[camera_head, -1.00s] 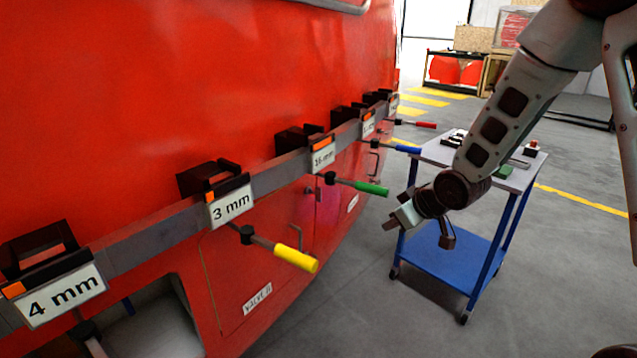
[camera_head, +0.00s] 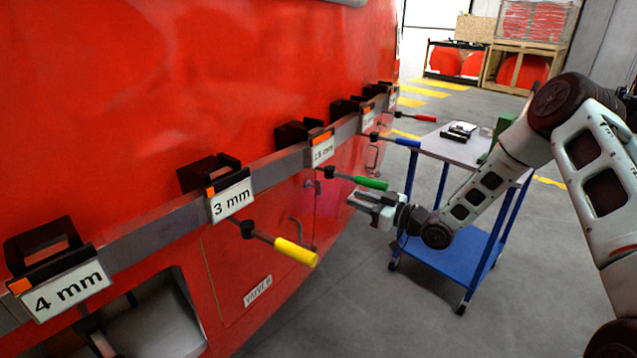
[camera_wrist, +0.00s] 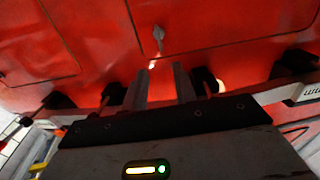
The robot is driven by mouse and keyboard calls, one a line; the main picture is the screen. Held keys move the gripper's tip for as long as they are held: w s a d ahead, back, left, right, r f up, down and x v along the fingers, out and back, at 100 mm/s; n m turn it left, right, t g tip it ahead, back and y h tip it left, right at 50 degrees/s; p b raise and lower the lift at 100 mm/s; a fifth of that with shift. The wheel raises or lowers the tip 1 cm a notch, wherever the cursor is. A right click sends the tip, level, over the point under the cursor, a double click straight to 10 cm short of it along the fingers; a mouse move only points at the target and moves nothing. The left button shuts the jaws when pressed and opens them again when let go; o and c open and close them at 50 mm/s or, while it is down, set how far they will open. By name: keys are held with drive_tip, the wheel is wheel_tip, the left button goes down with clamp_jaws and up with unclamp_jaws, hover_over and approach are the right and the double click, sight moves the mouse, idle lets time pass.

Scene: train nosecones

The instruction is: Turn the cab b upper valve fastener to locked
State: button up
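My gripper (camera_head: 354,203) is just below the green-handled lever (camera_head: 358,182) and in front of the red cab side (camera_head: 230,80). In the wrist view its two fingers (camera_wrist: 160,82) stand apart with nothing held between them. A small pale metal fastener (camera_wrist: 158,36) shows on the red panel, beyond the fingertips and in line with the gap between them. The fingers do not appear to touch it. The VALVE B label (camera_head: 257,291) is on a lower red panel. I cannot tell from the frames whether this fastener is the upper one, or its lock state.
A grey rail (camera_head: 150,238) with black brackets and size labels runs along the cab. A yellow lever (camera_head: 295,252), a blue lever (camera_head: 407,142) and a red lever (camera_head: 424,118) stick out. A blue cart (camera_head: 455,257) stands at right under my arm. The grey floor between is clear.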

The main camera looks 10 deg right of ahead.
sight(318, 184)
drive_tip(key=p+x, duration=0.3)
drive_tip(key=x, duration=1)
drive_tip(key=shift+w+a, duration=0.15)
drive_tip(key=shift+w, duration=0.05)
clamp_jaws()
